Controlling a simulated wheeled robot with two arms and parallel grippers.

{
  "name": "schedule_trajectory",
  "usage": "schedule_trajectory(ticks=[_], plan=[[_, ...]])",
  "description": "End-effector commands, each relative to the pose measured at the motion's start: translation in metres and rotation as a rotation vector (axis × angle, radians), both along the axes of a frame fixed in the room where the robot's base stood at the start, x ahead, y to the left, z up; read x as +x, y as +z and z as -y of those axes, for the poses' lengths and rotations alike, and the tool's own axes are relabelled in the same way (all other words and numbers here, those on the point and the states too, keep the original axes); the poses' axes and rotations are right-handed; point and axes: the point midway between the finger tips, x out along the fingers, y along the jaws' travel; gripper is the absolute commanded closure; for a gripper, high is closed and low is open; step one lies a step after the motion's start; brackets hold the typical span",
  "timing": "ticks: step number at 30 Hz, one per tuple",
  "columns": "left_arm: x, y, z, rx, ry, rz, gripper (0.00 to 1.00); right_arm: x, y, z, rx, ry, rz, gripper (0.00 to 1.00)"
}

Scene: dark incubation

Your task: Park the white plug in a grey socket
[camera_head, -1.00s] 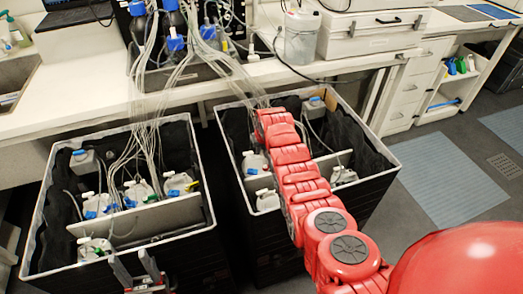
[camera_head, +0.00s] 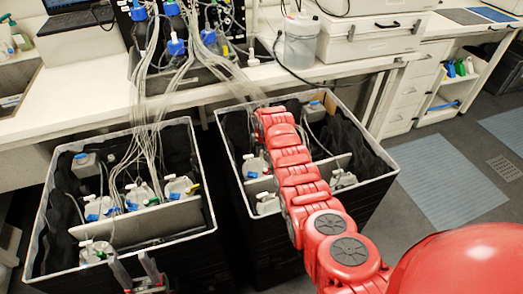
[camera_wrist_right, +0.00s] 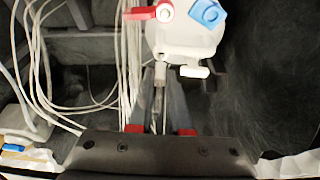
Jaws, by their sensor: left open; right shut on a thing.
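In the right wrist view my right gripper (camera_wrist_right: 160,92) is shut on a slim, pale plug-like piece (camera_wrist_right: 160,73), seen end-on between the fingers. I take it to be the white plug; its far end is hidden. Just beyond it is a white bottle (camera_wrist_right: 185,38) with red and blue fittings. In the head view my right arm (camera_head: 297,172) reaches into the right black crate (camera_head: 375,140), and its gripper is hidden there. My left gripper (camera_head: 136,272) is open and empty at the front wall of the left black crate (camera_head: 38,215). I cannot make out a grey socket.
White bottles with blue and green caps (camera_head: 180,188) stand in both crates, with a pale divider (camera_head: 140,222) in the left one. Many thin tubes (camera_head: 150,110) run from the bench down into the crates. In the wrist view tubes (camera_wrist_right: 128,60) hang close left of my fingers.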

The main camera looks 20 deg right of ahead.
Motion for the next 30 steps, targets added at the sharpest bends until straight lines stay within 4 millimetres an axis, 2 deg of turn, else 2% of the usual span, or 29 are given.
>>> schedule_trajectory(ticks=[5,8,30], plan=[[0.000,0.000,0.000,0.000,0.000,0.000,0.50,0.000,0.000,0.000,0.000,0.000,0.000,1.00],[0.000,0.005,0.000,0.000,0.000,0.000,0.50,0.000,0.007,0.000,0.000,0.000,0.000,1.00],[0.000,0.038,0.000,0.000,0.000,0.000,0.50,0.000,0.089,0.000,0.000,0.000,0.002,1.00]])
